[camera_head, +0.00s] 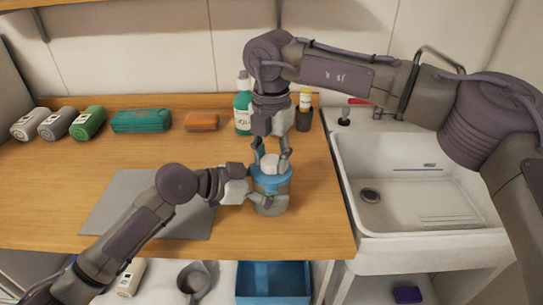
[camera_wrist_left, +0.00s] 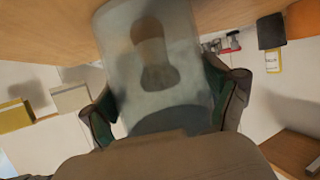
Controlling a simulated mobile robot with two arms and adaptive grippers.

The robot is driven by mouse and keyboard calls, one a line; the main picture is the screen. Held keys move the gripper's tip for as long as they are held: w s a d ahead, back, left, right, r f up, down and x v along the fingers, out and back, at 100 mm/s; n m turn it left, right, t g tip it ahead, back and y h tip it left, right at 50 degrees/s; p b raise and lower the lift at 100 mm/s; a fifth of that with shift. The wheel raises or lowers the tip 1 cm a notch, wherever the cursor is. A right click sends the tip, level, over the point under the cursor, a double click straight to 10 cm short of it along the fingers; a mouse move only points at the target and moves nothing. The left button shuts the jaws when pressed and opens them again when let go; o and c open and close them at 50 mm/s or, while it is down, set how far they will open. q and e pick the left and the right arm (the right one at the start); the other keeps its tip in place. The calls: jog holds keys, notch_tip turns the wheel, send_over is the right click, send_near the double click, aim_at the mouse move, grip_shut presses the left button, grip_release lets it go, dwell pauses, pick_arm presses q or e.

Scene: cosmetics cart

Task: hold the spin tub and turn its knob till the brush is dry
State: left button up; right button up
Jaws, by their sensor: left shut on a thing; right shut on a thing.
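The spin tub (camera_head: 271,203) stands on the wooden counter, with a blue lid (camera_head: 268,182) and a pale knob (camera_head: 269,162) on top. My left gripper (camera_head: 256,197) reaches in from the left and is shut around the tub's side. In the left wrist view the translucent tub (camera_wrist_left: 185,85) sits between the fingers of my left gripper (camera_wrist_left: 168,105). The blurred dark shape of the brush (camera_wrist_left: 152,55) shows through its wall. My right gripper (camera_head: 270,152) points down from above and is shut on the knob. Whether the brush is wet cannot be seen.
A grey mat (camera_head: 125,205) lies left of the tub, partly under my left arm. Behind stand a teal bottle (camera_head: 243,108) and a dark cup (camera_head: 303,119). A green towel (camera_head: 141,121) and an orange block (camera_head: 202,121) lie at the back. A sink (camera_head: 430,215) is at right.

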jog(key=n, duration=1.1)
jog(key=shift+n, duration=0.4)
jog(key=n, duration=1.2)
dwell(0.4)
jog(key=o, duration=1.2)
jog(key=shift+c, duration=0.2)
jog(key=shift+r, duration=0.1)
